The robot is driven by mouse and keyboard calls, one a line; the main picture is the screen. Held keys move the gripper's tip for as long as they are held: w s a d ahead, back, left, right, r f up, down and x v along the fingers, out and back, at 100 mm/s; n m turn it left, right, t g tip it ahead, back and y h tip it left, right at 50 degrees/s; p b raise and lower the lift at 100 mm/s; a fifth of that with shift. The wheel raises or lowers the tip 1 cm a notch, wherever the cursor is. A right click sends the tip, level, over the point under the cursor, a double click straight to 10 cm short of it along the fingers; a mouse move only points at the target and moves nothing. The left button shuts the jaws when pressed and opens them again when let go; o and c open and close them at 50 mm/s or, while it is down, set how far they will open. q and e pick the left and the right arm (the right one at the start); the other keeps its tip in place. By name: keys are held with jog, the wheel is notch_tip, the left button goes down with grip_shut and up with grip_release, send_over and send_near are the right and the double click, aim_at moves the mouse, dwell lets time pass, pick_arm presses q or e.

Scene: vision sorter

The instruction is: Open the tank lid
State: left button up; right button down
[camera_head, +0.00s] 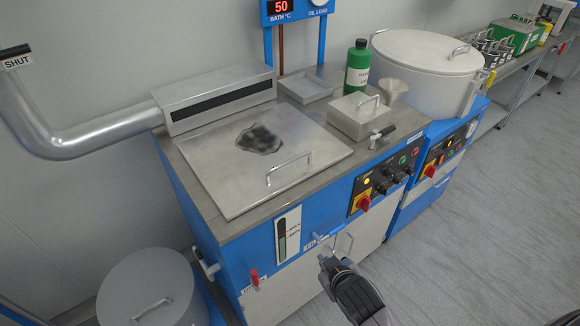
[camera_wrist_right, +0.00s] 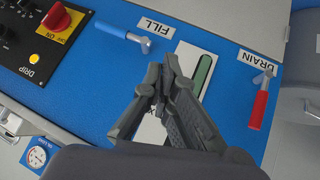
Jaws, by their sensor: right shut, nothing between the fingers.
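The tank lid (camera_head: 215,178) is a flat square steel plate with a dark stain, lying flat on top of the blue tank. Its bar handle (camera_head: 289,168) stands near the front right edge. My right gripper (camera_head: 326,260) is in front of the tank's front panel, below and apart from the handle. It is shut and empty. In the right wrist view the fingers (camera_wrist_right: 168,75) are together before the blue panel, near the sight gauge (camera_wrist_right: 203,75). My left gripper is not in view.
A blue FILL lever (camera_wrist_right: 125,33) and a red DRAIN lever (camera_wrist_right: 260,103) stick out from the panel. A small lidded steel box (camera_head: 357,118), green bottle (camera_head: 357,68) and funnel (camera_head: 394,88) stand beside the lid. A duct hood (camera_head: 215,97) lies behind it.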

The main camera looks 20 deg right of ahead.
jog(key=w+a+r+n+t+y, duration=0.2)
jog(key=w+a+r+n+t, duration=0.15)
jog(key=r, duration=0.75)
jog(key=w+a+r+n+t+y, duration=0.2)
jog(key=w+r+t, duration=0.25)
jog(key=r, duration=0.65)
jog(key=w+a+r+n+t+y, duration=0.25)
jog(key=w+r+t, duration=0.2)
jog(key=r, duration=0.55)
jog(key=s+a+r+n+g+y, duration=0.35)
jog(key=a+n+g+y, duration=0.35)
jog(key=n, duration=0.4)
jog(key=s+a+r+n+g+y, duration=0.2)
jog(key=a+r+n+g+y, duration=0.35)
jog(key=a+n+y, duration=0.35)
jog(key=n+g+h, duration=0.6)
jog(key=n+h, duration=0.3)
jog(key=h, duration=1.2)
send_near(288, 181)
jog(key=shift+y, duration=0.25)
jog(key=p+x, duration=0.3)
jog(key=x, duration=0.2)
jog(key=shift+w+d+f, duration=0.15)
jog(key=shift+f, duration=0.2)
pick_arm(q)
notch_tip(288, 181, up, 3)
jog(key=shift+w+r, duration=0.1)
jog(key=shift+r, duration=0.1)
